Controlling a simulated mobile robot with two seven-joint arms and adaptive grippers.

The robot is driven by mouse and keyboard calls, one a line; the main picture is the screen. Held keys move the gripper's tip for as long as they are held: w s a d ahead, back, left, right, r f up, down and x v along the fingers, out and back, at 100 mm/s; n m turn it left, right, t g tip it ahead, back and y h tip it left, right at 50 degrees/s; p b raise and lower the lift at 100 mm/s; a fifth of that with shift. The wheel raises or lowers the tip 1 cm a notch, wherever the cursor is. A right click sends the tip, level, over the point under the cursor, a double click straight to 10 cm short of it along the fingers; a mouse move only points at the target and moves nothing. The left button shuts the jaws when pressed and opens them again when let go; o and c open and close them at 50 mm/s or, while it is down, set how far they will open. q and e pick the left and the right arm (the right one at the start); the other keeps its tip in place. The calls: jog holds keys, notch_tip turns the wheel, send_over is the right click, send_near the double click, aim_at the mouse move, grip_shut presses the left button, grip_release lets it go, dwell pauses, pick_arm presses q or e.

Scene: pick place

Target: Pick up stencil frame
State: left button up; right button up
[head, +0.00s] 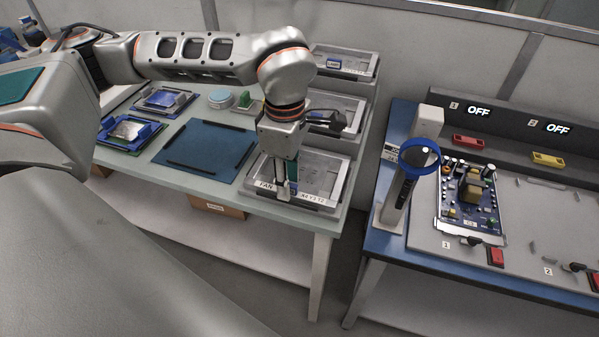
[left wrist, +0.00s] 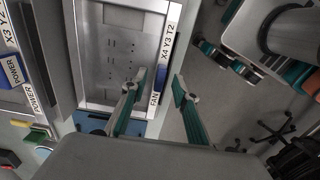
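A stencil frame (head: 316,175), a grey metal frame around a pale plate with small slots, lies at the front of a tiered stand on the table's right. A white strip marked FAN and X4 Y3 T2 runs along its near edge. The left wrist view shows the frame's plate (left wrist: 121,55) from above. My left gripper (head: 284,190) points down at this near edge. In the left wrist view its fingers (left wrist: 157,92) are apart, one on each side of the labelled edge, with nothing visibly clamped. Contact cannot be told. My right gripper is not in view.
Similar frames sit behind on higher tiers (head: 345,112). A dark blue mat (head: 206,150) and blue trays (head: 130,132) lie to the left. A blue bench (head: 395,240) with a circuit board (head: 470,203) and a ring-headed tool (head: 402,190) stands right, across a gap.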

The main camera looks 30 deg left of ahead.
pick_arm(q)
grip_shut()
jog(key=shift+r, duration=0.1)
